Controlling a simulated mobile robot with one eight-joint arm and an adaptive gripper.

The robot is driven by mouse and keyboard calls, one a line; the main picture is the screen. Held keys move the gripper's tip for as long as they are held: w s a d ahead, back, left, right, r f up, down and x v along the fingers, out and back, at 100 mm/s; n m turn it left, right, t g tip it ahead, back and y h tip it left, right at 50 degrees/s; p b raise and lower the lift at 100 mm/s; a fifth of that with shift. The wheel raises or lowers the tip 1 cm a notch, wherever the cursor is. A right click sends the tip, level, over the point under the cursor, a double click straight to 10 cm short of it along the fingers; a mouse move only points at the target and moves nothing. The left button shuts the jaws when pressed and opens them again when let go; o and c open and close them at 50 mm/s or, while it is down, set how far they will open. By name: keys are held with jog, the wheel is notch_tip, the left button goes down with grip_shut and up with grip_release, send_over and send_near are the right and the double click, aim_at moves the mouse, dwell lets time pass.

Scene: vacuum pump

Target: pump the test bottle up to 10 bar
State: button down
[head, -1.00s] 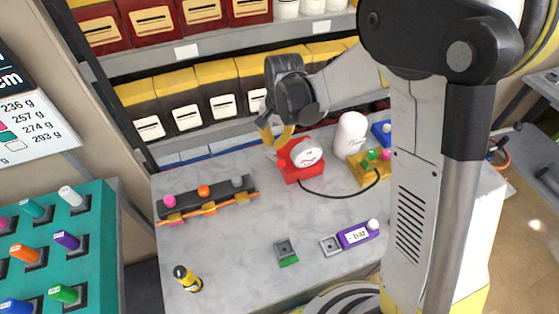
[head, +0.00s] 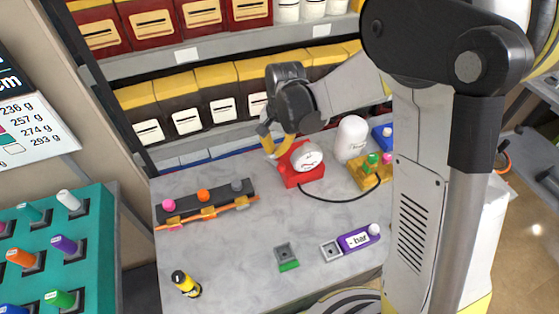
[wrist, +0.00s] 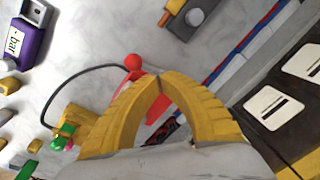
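The red pump-like device with a round white gauge (head: 307,157) stands at the back of the grey worktop. A red ball knob (wrist: 132,62) shows just past my fingers in the wrist view. My gripper (head: 273,148) is just left of the red device; its yellow fingers (wrist: 160,79) meet at the tips with nothing seen between them. I cannot tell whether they touch the device. A white rounded bottle (head: 351,138) stands right of the gauge. A purple unit marked "- bar" (head: 358,239) lies at the front right; it also shows in the wrist view (wrist: 27,40).
A black cable (head: 345,200) runs from the red device to a yellow block with buttons (head: 372,172). A dark rack with coloured knobs (head: 205,203) is at left. A small yellow-black bottle (head: 185,284) stands front left. The worktop's middle (head: 235,245) is clear.

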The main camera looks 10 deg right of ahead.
jog(key=shift+f, duration=0.1)
dwell(0.6)
jog(key=shift+s+d+f+b, duration=0.1)
jog(key=shift+s+f+b, duration=0.1)
jog(key=shift+s+b, duration=0.15)
